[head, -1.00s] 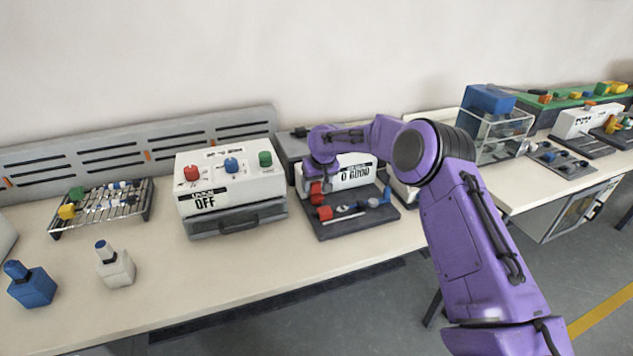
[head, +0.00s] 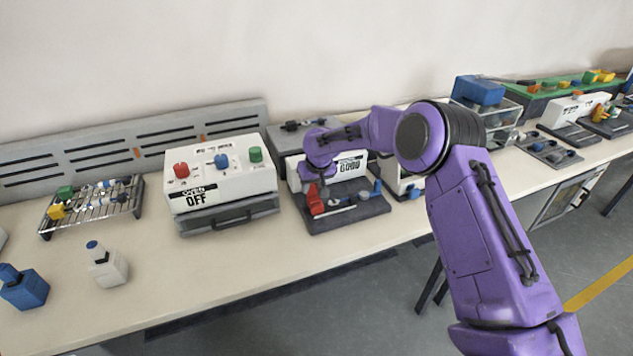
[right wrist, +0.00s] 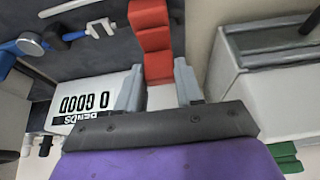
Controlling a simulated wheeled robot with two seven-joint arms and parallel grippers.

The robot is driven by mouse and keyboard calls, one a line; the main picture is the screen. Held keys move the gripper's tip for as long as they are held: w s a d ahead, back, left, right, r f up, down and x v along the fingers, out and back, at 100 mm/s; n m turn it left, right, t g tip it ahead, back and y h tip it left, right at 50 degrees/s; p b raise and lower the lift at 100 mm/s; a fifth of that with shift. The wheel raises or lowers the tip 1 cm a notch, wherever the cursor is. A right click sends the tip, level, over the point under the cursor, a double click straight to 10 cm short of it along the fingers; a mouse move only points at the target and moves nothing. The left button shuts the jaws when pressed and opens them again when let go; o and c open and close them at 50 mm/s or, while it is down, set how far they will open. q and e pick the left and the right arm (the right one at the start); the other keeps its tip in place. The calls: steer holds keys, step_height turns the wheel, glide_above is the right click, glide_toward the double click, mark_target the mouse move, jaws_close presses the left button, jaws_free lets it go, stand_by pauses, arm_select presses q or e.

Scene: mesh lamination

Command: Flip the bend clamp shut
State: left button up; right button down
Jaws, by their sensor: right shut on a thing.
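The bend clamp is a red lever (head: 315,201) at the left side of the dark bending fixture board (head: 345,222) in the head view. It also shows in the right wrist view (right wrist: 152,38) as a row of red blocks reaching between my fingers. My right gripper (head: 316,178) is over the clamp's rear end, in front of the white counter box (head: 346,166). In the right wrist view the gripper (right wrist: 158,88) has a finger on each side of the clamp's end and is shut on it. The exact contact is partly hidden. My left gripper is out of view.
A white oven (head: 218,178) reading OFF stands left of the fixture. A wire rack (head: 93,207), a blue bottle (head: 24,290) and a white bottle (head: 108,268) are farther left. A blue handle (head: 377,187) stands at the fixture's right. Bench in front is clear.

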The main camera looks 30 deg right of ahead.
steer(key=c, duration=0.7)
jaws_free()
steer(key=shift+s+f, duration=0.1)
steer(key=shift+s, duration=0.1)
steer(key=shift+s+r, duration=0.1)
steer(key=shift+r, duration=0.45)
steer(key=b+v, duration=0.1)
steer(key=v, duration=0.8)
steer(key=shift+s+r, duration=0.15)
steer(key=shift+r, duration=0.1)
